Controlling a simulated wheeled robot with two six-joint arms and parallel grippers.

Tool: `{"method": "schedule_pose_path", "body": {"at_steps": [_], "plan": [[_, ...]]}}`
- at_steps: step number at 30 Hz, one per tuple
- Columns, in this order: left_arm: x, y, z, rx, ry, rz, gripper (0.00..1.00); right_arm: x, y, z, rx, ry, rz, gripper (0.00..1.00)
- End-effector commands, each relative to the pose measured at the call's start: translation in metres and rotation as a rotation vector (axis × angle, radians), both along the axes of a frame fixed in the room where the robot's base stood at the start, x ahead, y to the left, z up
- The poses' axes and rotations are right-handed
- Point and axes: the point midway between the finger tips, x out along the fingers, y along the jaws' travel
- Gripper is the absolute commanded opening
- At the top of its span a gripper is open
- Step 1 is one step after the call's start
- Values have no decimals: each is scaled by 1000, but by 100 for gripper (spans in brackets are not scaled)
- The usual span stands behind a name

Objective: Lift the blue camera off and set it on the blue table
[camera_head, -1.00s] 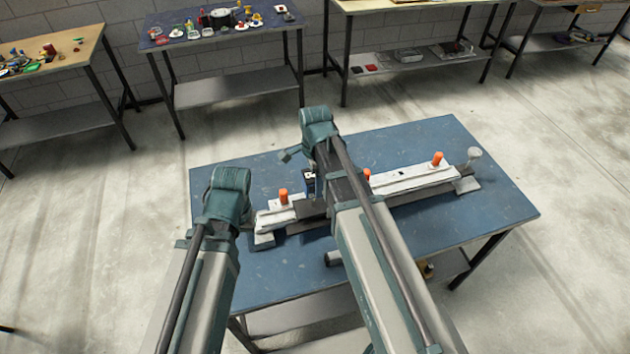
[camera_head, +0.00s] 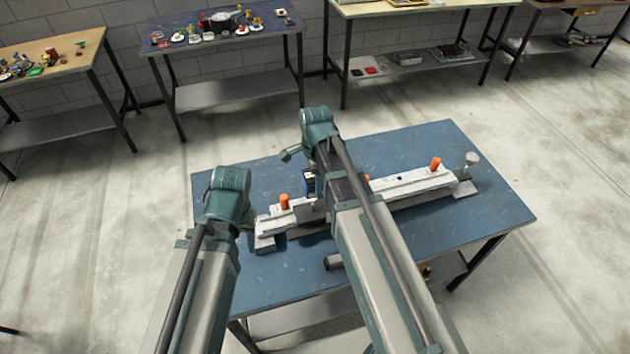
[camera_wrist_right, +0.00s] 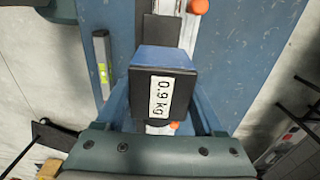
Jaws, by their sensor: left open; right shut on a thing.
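The blue camera (camera_wrist_right: 163,57) fills the middle of the right wrist view, a blue and black block with a white "0.9 kg" label. My right gripper (camera_wrist_right: 165,110) is shut on it, one finger on each side. In the head view only a small part of the camera (camera_head: 308,183) shows beside my right arm, over the white rail. The blue table (camera_head: 400,155) stands below, with the long rail (camera_head: 410,183) across it. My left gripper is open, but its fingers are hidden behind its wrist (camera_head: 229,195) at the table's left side.
Orange knobs (camera_head: 436,163) stand up from the rail, and a grey knob (camera_head: 472,159) is at its right end. A dark cylinder (camera_head: 333,262) lies near the front edge. The table's back and right front are clear. Other benches stand along the wall.

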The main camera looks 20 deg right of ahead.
Motion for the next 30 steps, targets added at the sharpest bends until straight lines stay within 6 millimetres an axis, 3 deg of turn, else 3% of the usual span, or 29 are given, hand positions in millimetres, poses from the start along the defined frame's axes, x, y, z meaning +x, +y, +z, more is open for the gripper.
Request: {"method": "schedule_pose_path", "body": {"at_steps": [30], "plan": [[0, 0, 54, -1, 0, 7, 50, 0, 0, 54, 0, 0, 0, 40]]}}
